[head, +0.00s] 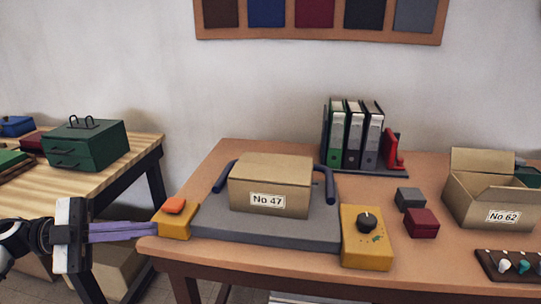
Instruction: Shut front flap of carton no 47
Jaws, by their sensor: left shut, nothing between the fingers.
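Carton no 47 (271,182) is a brown cardboard box with a white "No 47" label on its front. It sits on a grey slab (215,222) on the brown table. Its top looks covered and nearly flat; no flap stands up, and I cannot make out the front flap as a separate piece. My left gripper (154,229) comes in from the left with its long purple fingers shut and empty. Its tips are left of the carton, by the left edge of a yellow box with an orange button (174,205); I cannot tell if they touch. My right gripper is not in view.
Dark blue bars (328,184) flank the carton. A yellow box with a black knob (366,238) stands front right of it. Binders (355,135) stand behind. An open carton no 62 (487,207) and small grey and red boxes (421,223) are on the right.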

